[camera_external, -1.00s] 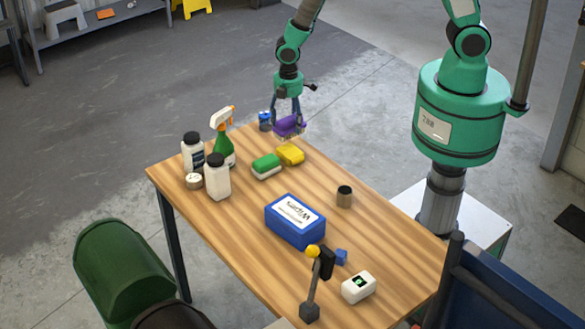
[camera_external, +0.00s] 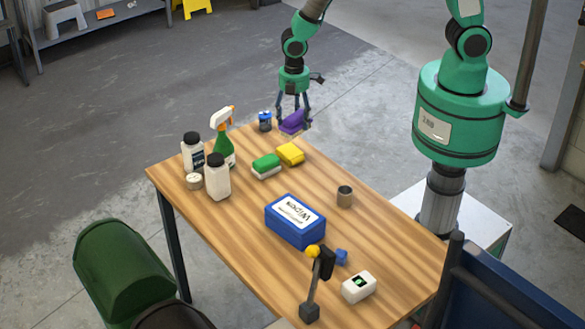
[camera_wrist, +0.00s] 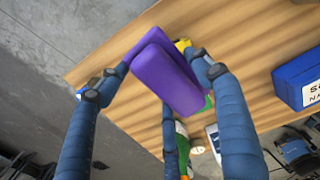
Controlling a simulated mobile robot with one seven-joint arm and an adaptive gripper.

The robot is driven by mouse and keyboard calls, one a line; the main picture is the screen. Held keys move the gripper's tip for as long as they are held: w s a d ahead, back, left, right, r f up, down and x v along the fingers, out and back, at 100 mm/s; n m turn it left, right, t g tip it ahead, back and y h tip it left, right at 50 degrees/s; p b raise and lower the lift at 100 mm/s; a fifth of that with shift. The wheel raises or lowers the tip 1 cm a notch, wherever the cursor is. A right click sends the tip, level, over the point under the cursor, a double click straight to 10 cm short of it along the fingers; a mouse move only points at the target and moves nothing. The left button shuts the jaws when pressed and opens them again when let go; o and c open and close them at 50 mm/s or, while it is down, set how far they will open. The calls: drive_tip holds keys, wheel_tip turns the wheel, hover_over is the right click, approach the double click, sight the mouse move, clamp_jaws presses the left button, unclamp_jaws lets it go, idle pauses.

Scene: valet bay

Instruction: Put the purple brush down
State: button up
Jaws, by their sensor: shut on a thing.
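The purple brush (camera_external: 292,121) is at the far corner of the wooden table (camera_external: 225,222), beside the table's far edge. My gripper (camera_external: 293,115) is shut on it from above. In the wrist view the brush (camera_wrist: 165,75) is a purple block with a raised long part, held between my blue fingers (camera_wrist: 160,75). I cannot tell whether its underside touches the tabletop or hangs just above it.
A blue can (camera_external: 265,121) stands just left of the brush. A yellow sponge (camera_external: 290,154) and a green-and-white sponge (camera_external: 266,166) lie nearer the camera. A spray bottle (camera_external: 222,140) and white bottles (camera_external: 217,178) stand left. A blue wipes box (camera_external: 294,221) sits mid-table.

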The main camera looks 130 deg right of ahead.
drive_tip(key=a+n+b, duration=0.1)
drive_tip(key=a+n, duration=1.1)
drive_tip(key=a, duration=2.1)
drive_tip(key=s+a+n, duration=0.4)
drive_tip(key=s+a, duration=0.1)
drive_tip(key=a, duration=0.5)
drive_tip(key=shift+w+d+f+b, duration=0.1)
drive_tip(key=shift+d+f+b, duration=0.1)
drive_tip(key=shift+f, duration=1.1)
drive_tip(key=shift+w+d+f+b, duration=0.1)
drive_tip(key=shift+f+b, duration=0.05)
drive_tip(key=shift+f, duration=1.1)
drive_tip(key=w+a, duration=0.1)
drive_tip(key=w, duration=0.4)
drive_tip(key=w+a+f+b, duration=0.1)
drive_tip(key=w, duration=0.4)
drive_tip(key=w+a, duration=0.1)
drive_tip(key=w, duration=0.4)
drive_tip(key=shift+w+a+f+b, duration=0.15)
drive_tip(key=shift+w+f+b, duration=0.1)
drive_tip(key=shift+w+b, duration=0.1)
drive_tip(key=shift+f, duration=0.1)
drive_tip(key=shift+f+b, duration=0.35)
drive_tip(key=shift+f, duration=1.3)
